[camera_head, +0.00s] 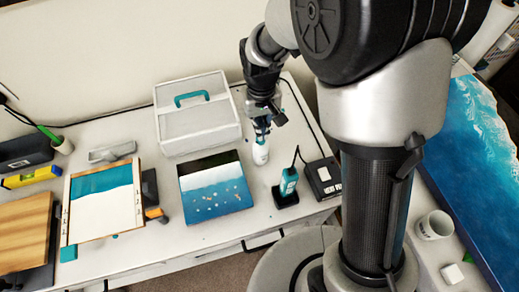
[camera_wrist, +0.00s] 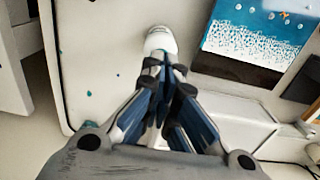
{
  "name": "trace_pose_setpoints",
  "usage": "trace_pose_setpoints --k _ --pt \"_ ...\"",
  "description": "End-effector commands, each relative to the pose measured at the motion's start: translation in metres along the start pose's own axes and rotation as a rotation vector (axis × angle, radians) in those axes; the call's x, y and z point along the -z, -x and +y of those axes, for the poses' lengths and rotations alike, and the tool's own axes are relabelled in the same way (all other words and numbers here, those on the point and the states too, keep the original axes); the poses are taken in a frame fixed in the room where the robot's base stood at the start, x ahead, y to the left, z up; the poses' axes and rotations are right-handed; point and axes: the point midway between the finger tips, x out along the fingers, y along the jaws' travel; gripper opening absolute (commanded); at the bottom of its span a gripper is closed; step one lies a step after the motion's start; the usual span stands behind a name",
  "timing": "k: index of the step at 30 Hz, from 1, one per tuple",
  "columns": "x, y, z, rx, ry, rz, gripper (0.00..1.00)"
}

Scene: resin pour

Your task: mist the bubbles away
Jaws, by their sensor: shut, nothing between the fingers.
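A square resin panel (camera_head: 212,187) with black, white and blue bands lies on the bench, with small pale dots scattered on it, bubble-like. Part of it shows at the upper right of the wrist view (camera_wrist: 236,42). A small white bottle (camera_head: 261,155) stands upright just right of the panel. Its rounded white end shows beyond my fingertips in the wrist view (camera_wrist: 160,38). My gripper (camera_head: 261,126) points down right at the bottle's top, shut with nothing between its fingers. In the wrist view the blue-padded fingers (camera_wrist: 165,72) overlap the bottle; I cannot tell whether they touch it.
A white case with a teal handle (camera_head: 197,120) stands behind the panel. A teal handheld tool (camera_head: 288,182) sits in a dark stand at right, near a black box (camera_head: 323,178). A framed teal-and-white board (camera_head: 103,203) lies left. A mug (camera_head: 434,226) stands on the right-hand surface.

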Motion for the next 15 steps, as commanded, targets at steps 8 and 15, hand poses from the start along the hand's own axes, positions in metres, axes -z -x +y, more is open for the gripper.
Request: trace_pose_setpoints --k 8,15 --pt "0.0 -0.01 0.0 0.0 0.0 0.0 0.0" --pt "0.0 -0.017 0.0 0.0 0.0 -0.001 0.0"
